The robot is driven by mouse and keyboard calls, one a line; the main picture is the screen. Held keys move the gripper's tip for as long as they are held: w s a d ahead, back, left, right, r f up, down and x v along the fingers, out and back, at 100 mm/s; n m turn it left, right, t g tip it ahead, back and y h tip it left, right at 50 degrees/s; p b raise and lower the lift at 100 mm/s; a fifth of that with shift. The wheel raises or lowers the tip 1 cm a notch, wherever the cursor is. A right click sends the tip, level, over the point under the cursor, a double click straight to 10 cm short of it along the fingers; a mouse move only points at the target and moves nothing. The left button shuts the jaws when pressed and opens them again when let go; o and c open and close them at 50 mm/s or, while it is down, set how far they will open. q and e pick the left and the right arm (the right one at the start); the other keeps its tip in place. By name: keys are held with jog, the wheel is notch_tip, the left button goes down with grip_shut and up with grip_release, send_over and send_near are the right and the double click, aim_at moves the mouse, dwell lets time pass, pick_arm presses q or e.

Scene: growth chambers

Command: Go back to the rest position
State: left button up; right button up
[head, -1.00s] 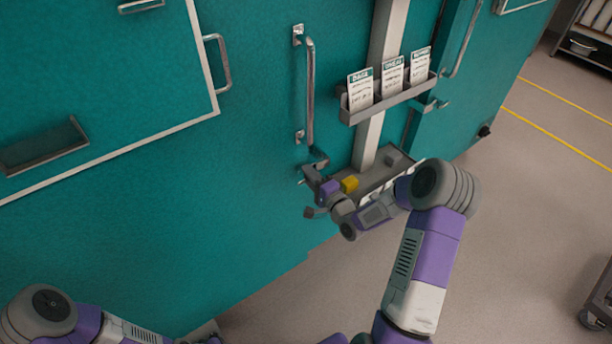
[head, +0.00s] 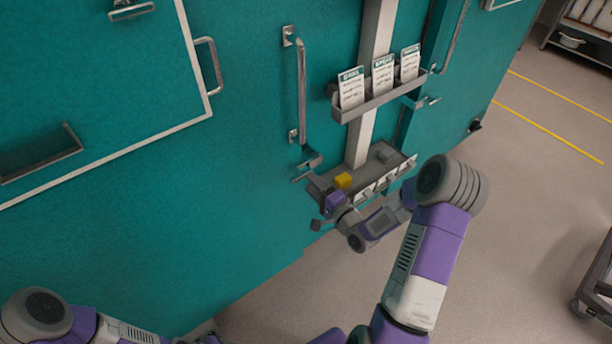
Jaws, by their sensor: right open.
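My right gripper (head: 314,204) is open and empty. It is in front of the teal chamber door, just below the door's lever latch (head: 308,163) and apart from it. My right arm bends down from its elbow at the right of the view. My left arm shows only at the bottom left corner, and its gripper is not clearly visible at the bottom edge.
A long vertical handle (head: 301,90) is on the teal door (head: 240,190). A card rack (head: 380,100) is on the pale post. Below it, a grey shelf tray (head: 383,153) holds a yellow block (head: 343,181). A dark cart (head: 592,285) stands at right. The floor between is clear.

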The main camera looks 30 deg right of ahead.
jog(key=shift+s+d, duration=0.15)
jog(key=shift+s, duration=0.9)
jog(key=s+a+f+n+g+p, duration=0.1)
jog(key=s+a+f+n+g, duration=0.15)
jog(key=a+f, duration=0.25)
jog(key=s+a+f+n+g+y+p, duration=0.1)
jog(key=a+f+n+g, duration=0.15)
jog(key=a+f, duration=0.2)
jog(key=s+a+f+n+g+p, duration=0.1)
jog(key=a+f+n+g, duration=0.1)
jog(key=a+f+g, duration=0.25)
jog(key=s+a+f+n+g, duration=0.3)
jog(key=s+a+g, duration=0.1)
jog(key=s, duration=0.4)
jog(key=s+a+f+n+g+y+p, duration=0.1)
jog(key=s+a+f+n+g, duration=0.2)
jog(key=s, duration=0.4)
jog(key=shift+s+a+n+g, duration=0.35)
jog(key=shift+a+n+g, duration=0.1)
jog(key=shift+a+n, duration=0.25)
jog(key=shift+c, duration=0.4)
